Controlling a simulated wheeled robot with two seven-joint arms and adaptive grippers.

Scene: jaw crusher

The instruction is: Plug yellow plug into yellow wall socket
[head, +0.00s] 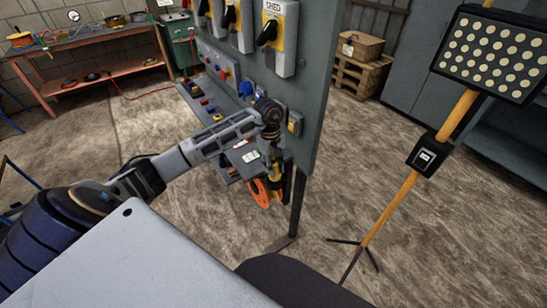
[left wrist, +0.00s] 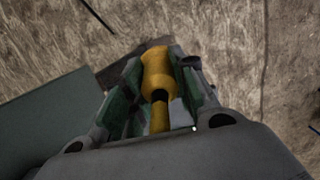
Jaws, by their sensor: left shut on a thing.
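The yellow plug (left wrist: 157,72) sits between the two fingers of my left gripper (left wrist: 158,85) in the left wrist view, with its yellow cable (left wrist: 159,120) running back toward the palm. The gripper is shut on it. In the head view my left gripper (head: 276,170) hangs downward beside the lower right part of the grey panel; the plug is too small there to make out surely. The yellow wall socket (head: 295,123) is on the panel near its right edge, above and right of the gripper and apart from it. My right gripper is not in view.
The grey panel (head: 312,75) carries switch boxes (head: 279,30), a blue socket (head: 246,88) and buttons. An orange coil (head: 261,193) hangs by the gripper. A yellow lamp stand (head: 395,208) stands at right. A workbench (head: 85,40) is at back left. Floor between panel and lamp is clear.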

